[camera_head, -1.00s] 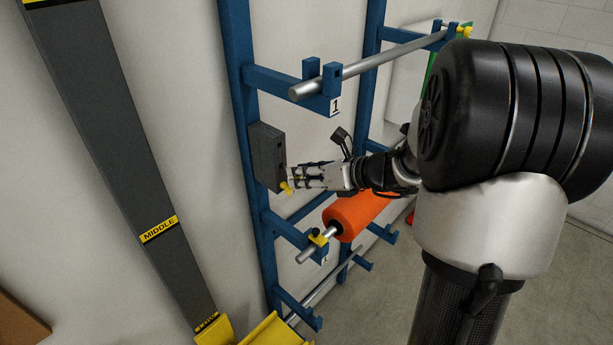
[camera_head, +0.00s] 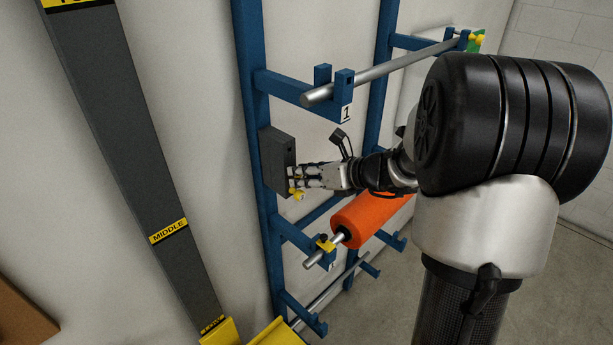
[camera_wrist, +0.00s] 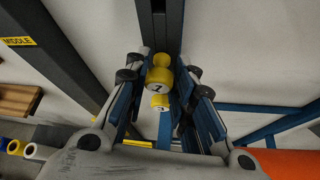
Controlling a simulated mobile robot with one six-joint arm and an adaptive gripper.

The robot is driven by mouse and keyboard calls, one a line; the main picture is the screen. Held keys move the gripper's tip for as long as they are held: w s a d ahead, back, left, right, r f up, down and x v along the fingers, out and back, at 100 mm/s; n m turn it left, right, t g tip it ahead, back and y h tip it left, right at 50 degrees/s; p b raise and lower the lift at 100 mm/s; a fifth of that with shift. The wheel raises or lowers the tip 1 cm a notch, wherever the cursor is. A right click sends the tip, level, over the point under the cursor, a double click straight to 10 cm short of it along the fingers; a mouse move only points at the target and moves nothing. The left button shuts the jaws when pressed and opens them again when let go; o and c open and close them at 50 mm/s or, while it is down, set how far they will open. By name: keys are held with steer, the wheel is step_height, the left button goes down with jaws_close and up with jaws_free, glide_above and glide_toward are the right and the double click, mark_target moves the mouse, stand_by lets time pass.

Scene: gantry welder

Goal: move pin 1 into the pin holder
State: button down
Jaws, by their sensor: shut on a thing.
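The pin holder (camera_head: 277,160) is a dark grey box on the blue upright of the rack. My gripper (camera_head: 291,180) is at its right face, and its fingers overlap the holder in the head view. In the wrist view, my gripper (camera_wrist: 160,92) is shut on a yellow pin. Two yellow pin heads show between the fingers, an upper one (camera_wrist: 159,76) and a lower one (camera_wrist: 160,102) with a "1" on it. I cannot tell for sure which is gripped. One yellow head (camera_head: 297,194) shows below the fingertips. The pin shafts and any hole are hidden.
A silver bar (camera_head: 400,67) rests on the upper rack arms above my gripper. A dark grey post (camera_head: 140,160) marked MIDDLE stands at left.

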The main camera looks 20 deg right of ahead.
steer(key=c, duration=1.3)
jaws_free()
steer(key=shift+w, duration=0.1)
